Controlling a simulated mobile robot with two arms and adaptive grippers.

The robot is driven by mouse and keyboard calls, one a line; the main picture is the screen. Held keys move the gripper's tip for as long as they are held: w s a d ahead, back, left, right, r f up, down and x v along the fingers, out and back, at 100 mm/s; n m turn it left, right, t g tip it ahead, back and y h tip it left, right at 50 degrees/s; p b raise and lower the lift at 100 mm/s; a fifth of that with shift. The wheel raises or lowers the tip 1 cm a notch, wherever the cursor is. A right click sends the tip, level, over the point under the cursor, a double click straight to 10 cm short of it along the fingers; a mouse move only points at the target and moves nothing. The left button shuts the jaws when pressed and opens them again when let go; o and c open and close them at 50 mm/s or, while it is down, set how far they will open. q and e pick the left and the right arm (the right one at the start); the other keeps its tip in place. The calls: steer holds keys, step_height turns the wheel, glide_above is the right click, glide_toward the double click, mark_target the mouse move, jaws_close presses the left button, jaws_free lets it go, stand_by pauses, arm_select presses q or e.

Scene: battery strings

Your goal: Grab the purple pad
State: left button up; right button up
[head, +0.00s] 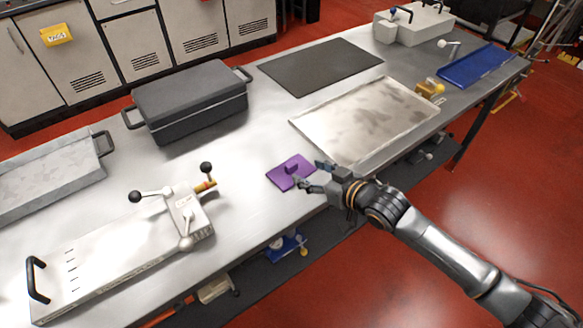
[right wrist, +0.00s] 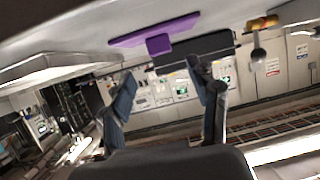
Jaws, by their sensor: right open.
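The purple pad (head: 281,177) lies flat on the metal table near its front edge, with a small raised purple block on top. It also shows in the right wrist view (right wrist: 181,26), near the top, beyond the fingers. My right gripper (head: 311,174) is open and empty, just right of the pad, its fingertips pointing at the raised block. In the right wrist view the two fingers (right wrist: 160,72) are spread with a clear gap between them. They appear apart from the pad. My left gripper is not in view.
The metal table (head: 245,205) is bare around the pad. A metal tray (head: 318,136) lies behind and right, a dark grey case (head: 190,98) behind left, and a silver device with knobs (head: 120,252) at front left. A black mat (head: 320,66) lies farther back.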

mark_target(293, 166)
steer(key=x, duration=0.3)
steer(key=shift+w+f, duration=0.15)
steer(key=shift+w, duration=0.1)
steer(key=shift+w+a+f, duration=0.1)
steer(key=shift+w+a, duration=0.15)
steer(key=shift+a, duration=0.15)
steer(key=x, duration=0.3)
steer(key=shift+a+f, duration=0.15)
steer(key=shift+f, duration=0.1)
steer(key=shift+w+a+f, duration=0.1)
steer(key=shift+w+a, duration=0.05)
steer(key=shift+w, duration=0.05)
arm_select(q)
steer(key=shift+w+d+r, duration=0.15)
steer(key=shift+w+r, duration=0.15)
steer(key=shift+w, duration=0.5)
arm_select(e)
jaws_close()
